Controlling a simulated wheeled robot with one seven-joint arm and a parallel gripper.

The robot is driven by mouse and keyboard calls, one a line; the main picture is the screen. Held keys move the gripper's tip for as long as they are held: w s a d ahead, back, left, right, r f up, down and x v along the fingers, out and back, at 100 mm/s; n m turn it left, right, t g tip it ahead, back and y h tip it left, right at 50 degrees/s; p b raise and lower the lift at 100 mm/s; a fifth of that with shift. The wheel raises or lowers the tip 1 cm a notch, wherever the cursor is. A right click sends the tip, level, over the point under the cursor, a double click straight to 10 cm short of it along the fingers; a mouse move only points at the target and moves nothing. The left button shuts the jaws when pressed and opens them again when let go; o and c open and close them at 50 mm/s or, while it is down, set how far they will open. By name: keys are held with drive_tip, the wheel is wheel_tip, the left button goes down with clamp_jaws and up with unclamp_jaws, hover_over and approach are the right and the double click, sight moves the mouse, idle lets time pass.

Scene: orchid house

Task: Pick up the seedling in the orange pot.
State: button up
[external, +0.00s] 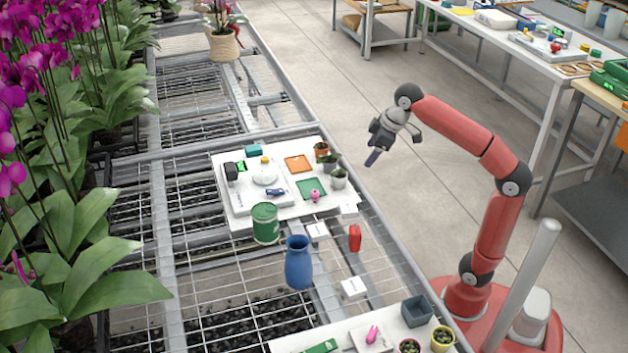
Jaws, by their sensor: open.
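The orange pot (321,149) with a small green seedling stands at the back right corner of the white board on the mesh bench. A second potted seedling (330,163) stands close in front of it and hides part of its lower side. My gripper (373,159) is open, in the air to the right of the orange pot, beyond the bench edge and apart from it. Its fingers point downward. The fingers are small in this view, and I see nothing held between them.
A pale pot with a seedling (339,181) and a pink object (315,195) stand nearby. The white board (240,217) also carries an orange square tray (299,164) and a green one (312,188). A green can (265,224), blue vase (298,262) and red container (355,238) stand in front.

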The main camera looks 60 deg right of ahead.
drive_tip(key=w+d+n+y, duration=0.1)
drive_tip(key=w+d, duration=0.3)
drive_tip(key=w, duration=0.5)
drive_tip(key=n+y+p, duration=0.1)
drive_tip(key=n+y, duration=0.1)
drive_tip(key=y, duration=0.1)
approach(320, 149)
drive_tip(key=shift+w+a+f+t, duration=0.1)
drive_tip(key=shift+w+a+f, duration=0.1)
drive_tip(key=shift+f, duration=0.3)
drive_tip(key=shift+w+a+f+t, duration=0.1)
drive_tip(key=shift+w+a+f, duration=0.05)
drive_tip(key=shift+f, duration=0.35)
drive_tip(key=shift+w+a+f+t, duration=0.1)
drive_tip(key=shift+w+a+f, duration=0.1)
drive_tip(key=shift+f, duration=0.3)
drive_tip(key=x, duration=0.7)
drive_tip(key=shift+w+f, duration=0.15)
drive_tip(key=shift+f, duration=0.1)
drive_tip(key=c, duration=1.1)
drive_tip(key=shift+r, duration=0.15)
